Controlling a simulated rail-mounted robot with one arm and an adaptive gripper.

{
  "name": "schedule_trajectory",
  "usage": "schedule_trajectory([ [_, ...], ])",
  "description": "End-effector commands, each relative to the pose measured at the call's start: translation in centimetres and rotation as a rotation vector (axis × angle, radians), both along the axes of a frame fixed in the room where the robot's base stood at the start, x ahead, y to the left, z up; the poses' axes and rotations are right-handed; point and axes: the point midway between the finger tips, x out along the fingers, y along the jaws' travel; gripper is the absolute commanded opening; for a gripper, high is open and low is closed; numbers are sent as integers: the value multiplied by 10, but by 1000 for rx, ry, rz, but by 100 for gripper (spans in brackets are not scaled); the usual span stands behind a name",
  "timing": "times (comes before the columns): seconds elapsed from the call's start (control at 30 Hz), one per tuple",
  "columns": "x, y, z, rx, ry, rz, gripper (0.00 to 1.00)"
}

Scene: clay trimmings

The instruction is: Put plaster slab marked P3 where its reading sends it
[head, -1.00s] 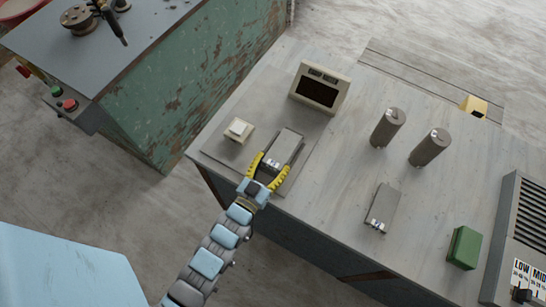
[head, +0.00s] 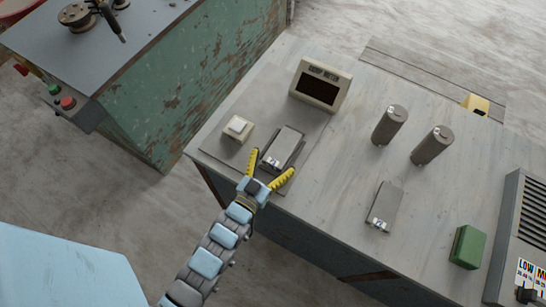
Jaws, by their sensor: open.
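A grey slab (head: 284,143) with a small white label at its near end lies on a grey plate (head: 222,155) at the bench's left end. A second grey slab (head: 387,201), also with a small label, lies on the bench to the right. Both labels are too small to read. My gripper (head: 272,162) has yellow fingers spread wide around the near end of the first slab, with gaps at its sides. The display box (head: 319,87) behind that slab has a dark screen with no reading visible. A sign (head: 528,274) at the right edge shows "LOW" and part of another word.
Two upright grey cylinders (head: 390,125) (head: 431,145) stand on the bench. A green block (head: 467,247) lies by a grey louvred unit (head: 507,220). A pale button box (head: 237,129) is left of the first slab. A yellow block (head: 476,104) is at the back.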

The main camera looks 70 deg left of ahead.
Motion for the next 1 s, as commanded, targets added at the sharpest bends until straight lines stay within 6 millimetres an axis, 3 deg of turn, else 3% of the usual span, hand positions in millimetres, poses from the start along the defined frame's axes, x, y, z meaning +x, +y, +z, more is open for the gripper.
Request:
schedule_trajectory([
  [1.0, -120, -111, -5, -6, 6, 2, 95],
])
